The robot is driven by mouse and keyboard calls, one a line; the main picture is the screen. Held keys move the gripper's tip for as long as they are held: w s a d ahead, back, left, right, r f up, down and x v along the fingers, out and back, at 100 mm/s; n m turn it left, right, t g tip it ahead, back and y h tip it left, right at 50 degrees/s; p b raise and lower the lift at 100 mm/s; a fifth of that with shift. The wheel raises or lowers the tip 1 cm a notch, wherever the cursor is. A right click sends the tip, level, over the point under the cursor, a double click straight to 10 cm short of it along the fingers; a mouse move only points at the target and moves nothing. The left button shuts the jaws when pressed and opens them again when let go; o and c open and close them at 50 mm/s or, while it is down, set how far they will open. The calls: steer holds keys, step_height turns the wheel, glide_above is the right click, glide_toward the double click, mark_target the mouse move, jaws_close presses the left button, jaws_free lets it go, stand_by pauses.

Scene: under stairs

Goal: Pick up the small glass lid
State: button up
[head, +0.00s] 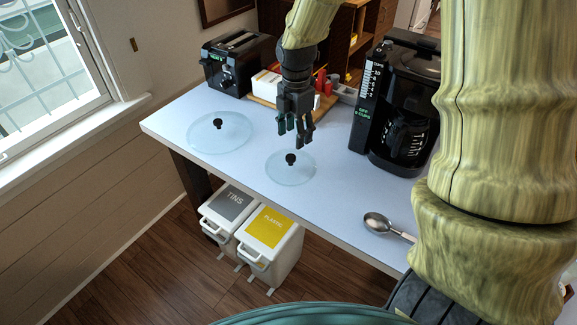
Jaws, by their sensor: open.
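The small glass lid (290,171) lies flat on the white table, a clear disc with a black knob (290,158) standing up at its middle. A larger glass lid (222,134) with a similar black knob lies to its left. My gripper (295,138) is open and empty, its fingers pointing down. In the picture its fingertips are just above the small lid's knob. I cannot tell the exact height between them.
A black toaster (235,62) stands at the back left and a coffee maker (398,100) at the right. A tray with jars (322,84) is behind my gripper. A spoon (378,222) lies front right. Bins (268,243) stand below the table edge.

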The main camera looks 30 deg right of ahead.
glide_above(291, 156)
steer(key=f, duration=0.4)
steer(key=shift+s+d+p, duration=0.3)
steer(key=shift+d, duration=0.1)
steer(key=shift+w+a+f+p, duration=0.15)
steer(key=shift+f+p, duration=0.1)
steer(key=shift+f, duration=0.25)
steer(key=shift+a+f+p, duration=0.2)
steer(key=shift+f+p, duration=0.1)
steer(key=shift+f, duration=0.25)
steer(key=shift+w+a+f+p, duration=0.15)
steer(key=shift+f+p, duration=0.1)
steer(key=shift+f, duration=1.45)
jaws_close()
